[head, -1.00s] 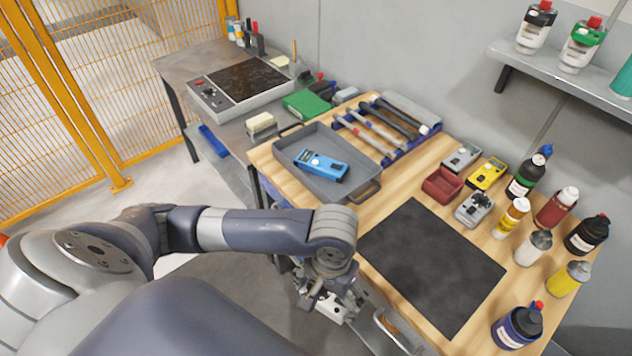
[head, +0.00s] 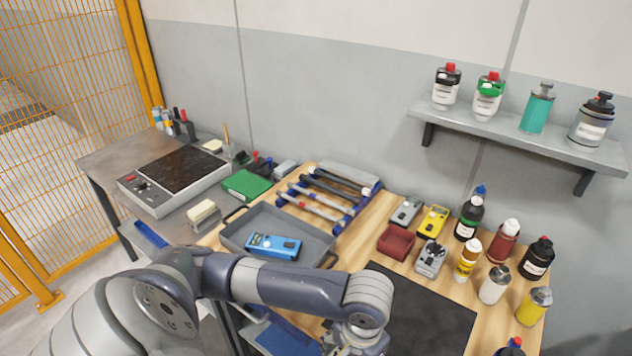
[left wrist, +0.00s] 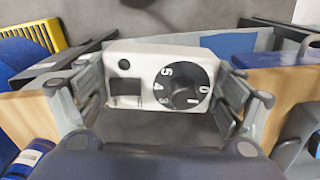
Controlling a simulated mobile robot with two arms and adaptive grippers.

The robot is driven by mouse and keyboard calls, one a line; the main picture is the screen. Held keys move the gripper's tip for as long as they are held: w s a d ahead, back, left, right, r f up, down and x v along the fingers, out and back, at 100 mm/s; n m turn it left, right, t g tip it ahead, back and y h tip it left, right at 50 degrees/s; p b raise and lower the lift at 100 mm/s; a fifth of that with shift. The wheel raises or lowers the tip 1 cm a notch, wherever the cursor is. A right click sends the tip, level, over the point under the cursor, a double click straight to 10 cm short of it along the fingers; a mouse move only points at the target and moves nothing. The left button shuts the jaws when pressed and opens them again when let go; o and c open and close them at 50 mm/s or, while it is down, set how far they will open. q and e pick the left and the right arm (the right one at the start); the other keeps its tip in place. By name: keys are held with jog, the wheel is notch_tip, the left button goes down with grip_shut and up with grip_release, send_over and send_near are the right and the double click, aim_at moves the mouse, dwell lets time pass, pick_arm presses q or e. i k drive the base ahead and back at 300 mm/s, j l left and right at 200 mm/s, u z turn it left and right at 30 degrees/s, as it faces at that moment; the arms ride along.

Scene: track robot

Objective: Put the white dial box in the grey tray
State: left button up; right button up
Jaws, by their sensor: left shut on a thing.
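The white dial box (left wrist: 138,85) is between the fingers of my left gripper (left wrist: 160,92) in the left wrist view. Its black dial with numbers faces the camera. My left gripper is shut on it. In the head view my left arm reaches in from the left, and its gripper is mostly cut off at the bottom edge, in front of the table. The grey tray (head: 288,222) lies on the wooden table, beyond and left of the gripper. A blue device (head: 272,246) lies in the tray. My right gripper is out of view.
A tool rack (head: 352,212) stands behind the tray. A black mat (head: 425,315) is bare where visible. A shelf (head: 520,135) with bottles hangs above.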

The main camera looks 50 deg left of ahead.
aim_at(273, 228)
jog(key=k+j+z, duration=0.15)
jog(key=j, duration=0.3)
jog(key=j+z, duration=0.15)
jog(key=j, duration=0.3)
jog(key=k+j+z, duration=0.15)
jog(key=j, duration=0.25)
jog(key=k+j+z, duration=0.2)
jog(key=j, duration=0.2)
jog(key=k+j+z, duration=0.15)
jog(key=j, duration=0.25)
